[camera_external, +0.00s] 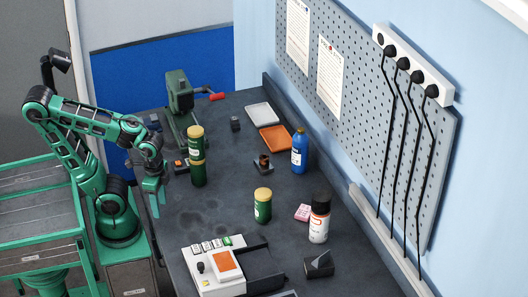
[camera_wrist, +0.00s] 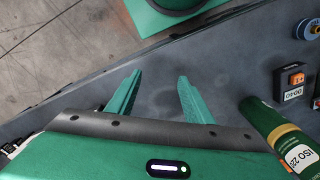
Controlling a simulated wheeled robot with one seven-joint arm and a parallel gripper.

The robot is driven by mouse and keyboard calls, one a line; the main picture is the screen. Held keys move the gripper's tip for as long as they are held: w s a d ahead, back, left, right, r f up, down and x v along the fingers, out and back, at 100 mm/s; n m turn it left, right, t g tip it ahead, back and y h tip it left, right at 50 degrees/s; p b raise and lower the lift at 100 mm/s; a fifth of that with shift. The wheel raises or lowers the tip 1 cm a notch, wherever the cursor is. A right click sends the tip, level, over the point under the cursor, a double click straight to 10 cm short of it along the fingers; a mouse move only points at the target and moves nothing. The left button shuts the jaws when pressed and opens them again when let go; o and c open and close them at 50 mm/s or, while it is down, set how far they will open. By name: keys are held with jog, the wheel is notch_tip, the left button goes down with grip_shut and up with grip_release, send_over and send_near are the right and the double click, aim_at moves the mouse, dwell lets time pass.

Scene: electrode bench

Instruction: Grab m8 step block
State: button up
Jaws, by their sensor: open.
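I cannot tell for certain which thing is the m8 step block. A dark angular block (camera_external: 318,265) lies at the front right of the bench, below the white bottle. Another small dark block (camera_external: 235,124) stands near the back middle. A dark block with an orange top (camera_external: 180,166) lies left of the green cans; a block with an orange label (camera_wrist: 293,85) shows at the right in the wrist view. My gripper (camera_external: 155,205) hangs near the bench's left edge, away from these blocks. In the wrist view my gripper (camera_wrist: 159,88) is open, with nothing between the fingers.
Stacked green cans (camera_external: 198,172) stand right of my gripper; a green can (camera_wrist: 275,130) is close by in the wrist view. Another can (camera_external: 263,206), a blue bottle (camera_external: 299,152) and a white bottle (camera_external: 319,222) stand further right. A white device (camera_external: 215,268) is in front.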

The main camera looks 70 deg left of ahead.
notch_tip(320, 180, up, 4)
jog(key=w+a+n+t, duration=0.1)
jog(key=w+a+n, duration=0.25)
jog(key=w, duration=0.55)
jog(key=w+a+n, duration=0.2)
jog(key=w+n, duration=0.2)
jog(key=w, duration=0.6)
jog(key=n+y, duration=1.3)
jog(key=n, duration=0.3)
send_near(239, 125)
notch_tip(239, 125, up, 7)
jog(key=a, duration=0.2)
jog(key=f, duration=0.5)
jog(key=a+f, duration=0.1)
jog(key=f, duration=0.2)
jog(key=shift+w+f, duration=0.1)
jog(key=shift+f, duration=0.15)
jog(key=x, duration=0.7)
jog(key=shift+a, duration=0.1)
grip_shut()
